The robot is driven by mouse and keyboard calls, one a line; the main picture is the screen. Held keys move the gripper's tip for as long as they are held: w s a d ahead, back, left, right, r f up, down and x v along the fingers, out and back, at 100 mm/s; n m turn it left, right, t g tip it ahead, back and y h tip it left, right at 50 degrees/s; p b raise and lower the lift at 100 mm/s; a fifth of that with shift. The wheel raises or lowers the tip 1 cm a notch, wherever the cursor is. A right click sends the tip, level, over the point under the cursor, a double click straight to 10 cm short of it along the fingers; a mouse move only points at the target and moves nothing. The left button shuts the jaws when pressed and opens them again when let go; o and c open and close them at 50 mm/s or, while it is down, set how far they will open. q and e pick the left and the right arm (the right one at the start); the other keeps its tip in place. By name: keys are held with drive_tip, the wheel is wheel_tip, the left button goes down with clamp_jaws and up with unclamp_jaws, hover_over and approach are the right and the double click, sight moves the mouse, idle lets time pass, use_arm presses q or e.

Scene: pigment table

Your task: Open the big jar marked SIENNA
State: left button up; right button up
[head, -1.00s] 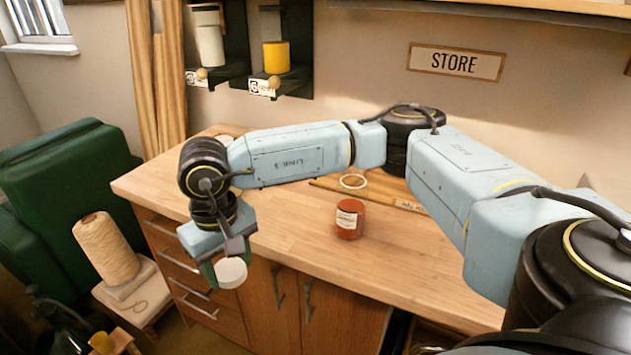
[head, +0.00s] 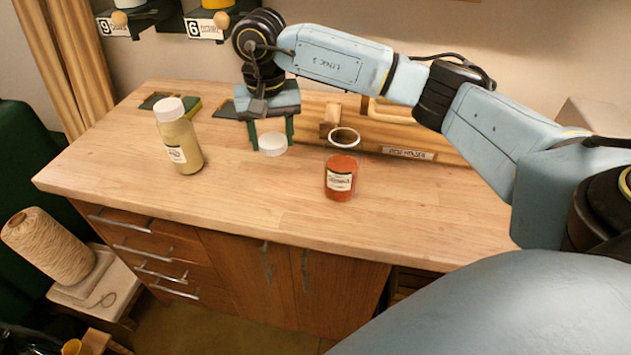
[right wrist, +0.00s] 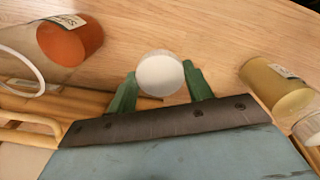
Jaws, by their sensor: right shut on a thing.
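A glass jar with red-orange pigment (head: 341,181) stands upright on the table. Its clear upper part ends in a bare rim (head: 344,138) with no lid on it. Its label is too small to read surely. The jar's pigment also shows at the upper left of the right wrist view (right wrist: 72,42). My right gripper (head: 272,142) is shut on a white round lid (head: 272,146), left of the jar and apart from it. The lid sits between the green fingers in the right wrist view (right wrist: 160,75). My left gripper is not in view.
A jar of yellow-ochre pigment (head: 182,146) with a white lid stands left of my right gripper. A wooden rack (head: 315,112) lies behind the jars. The table's front half (head: 250,210) is clear. A thread cone (head: 48,247) stands on a stool at left.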

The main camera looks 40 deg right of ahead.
hover_over(279, 181)
wheel_tip(279, 181, down, 6)
drive_tip(key=shift+f, duration=0.1)
wheel_tip(279, 181, down, 4)
drive_tip(key=shift+r, duration=0.1)
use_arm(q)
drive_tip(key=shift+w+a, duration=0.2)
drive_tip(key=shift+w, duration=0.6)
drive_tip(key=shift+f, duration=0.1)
use_arm(e)
drive_tip(key=o, duration=0.6)
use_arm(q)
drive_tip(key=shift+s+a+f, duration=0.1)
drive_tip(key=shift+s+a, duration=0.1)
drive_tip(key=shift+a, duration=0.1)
use_arm(e)
drive_tip(key=o, duration=0.5)
